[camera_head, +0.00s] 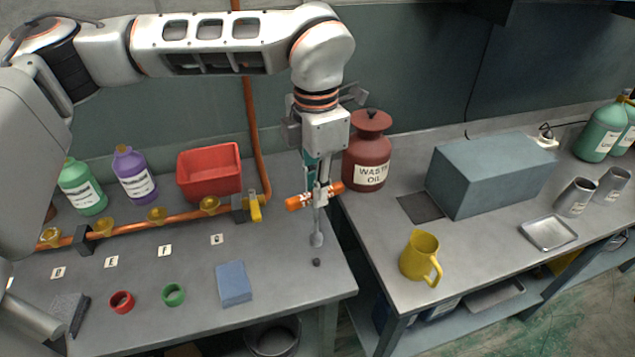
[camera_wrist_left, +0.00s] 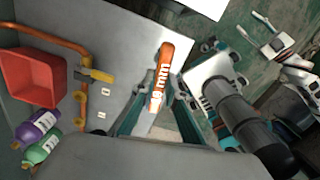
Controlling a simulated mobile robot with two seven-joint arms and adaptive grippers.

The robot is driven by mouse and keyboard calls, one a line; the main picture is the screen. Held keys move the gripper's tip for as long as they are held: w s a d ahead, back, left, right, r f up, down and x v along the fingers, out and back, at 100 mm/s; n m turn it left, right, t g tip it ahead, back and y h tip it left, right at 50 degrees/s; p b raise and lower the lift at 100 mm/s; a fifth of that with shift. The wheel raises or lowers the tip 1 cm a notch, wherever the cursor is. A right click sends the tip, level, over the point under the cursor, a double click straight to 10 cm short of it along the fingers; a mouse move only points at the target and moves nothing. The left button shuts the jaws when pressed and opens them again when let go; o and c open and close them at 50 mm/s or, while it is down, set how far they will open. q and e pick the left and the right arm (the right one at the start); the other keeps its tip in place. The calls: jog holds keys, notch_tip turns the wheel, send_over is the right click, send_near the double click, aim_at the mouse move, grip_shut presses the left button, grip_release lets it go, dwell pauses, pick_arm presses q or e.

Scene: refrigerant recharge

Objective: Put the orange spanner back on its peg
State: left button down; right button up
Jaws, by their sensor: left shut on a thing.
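My left gripper (camera_head: 318,196) is shut on the orange spanner (camera_head: 299,202) and holds it above the right end of the left bench. The spanner's orange handle sticks out on both sides of the fingers. In the left wrist view the spanner (camera_wrist_left: 165,58) shows white lettering ending in "mm", with its lower part between the fingers. A small dark knob (camera_head: 316,262) stands on the bench below the gripper; I cannot tell whether it is the peg. My right gripper (camera_wrist_left: 249,23) shows only in the left wrist view, with fingers apart and empty.
A copper pipe (camera_head: 185,215) with a yellow-handled valve (camera_head: 255,207) runs left of the gripper. A red bin (camera_head: 210,172) and a waste oil jar (camera_head: 369,155) stand behind. A blue block (camera_head: 233,283) lies in front. A yellow jug (camera_head: 420,257) stands on the right bench, past a gap.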

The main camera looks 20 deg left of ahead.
pick_arm(q)
jog(key=shift+d+f, duration=0.1)
jog(key=shift+f, duration=0.15)
jog(key=shift+f+b, duration=0.55)
jog(key=shift+f, duration=0.1)
jog(key=shift+f+b, duration=0.8)
jog(key=shift+f, duration=0.85)
pick_arm(e)
jog(key=shift+w+a+r+t+y, duration=0.1)
jog(key=shift+w+a+t+y, duration=0.15)
jog(key=shift+a, duration=0.35)
jog(key=shift+w+a+r+t+y, duration=0.15)
jog(key=shift+w+a, duration=0.2)
jog(key=shift+a, duration=0.25)
jog(key=shift+d, duration=0.1)
pick_arm(q)
jog(key=shift+f, duration=0.25)
pick_arm(e)
jog(key=shift+d+f, duration=0.1)
jog(key=shift+f, duration=0.15)
jog(key=shift+s, duration=0.1)
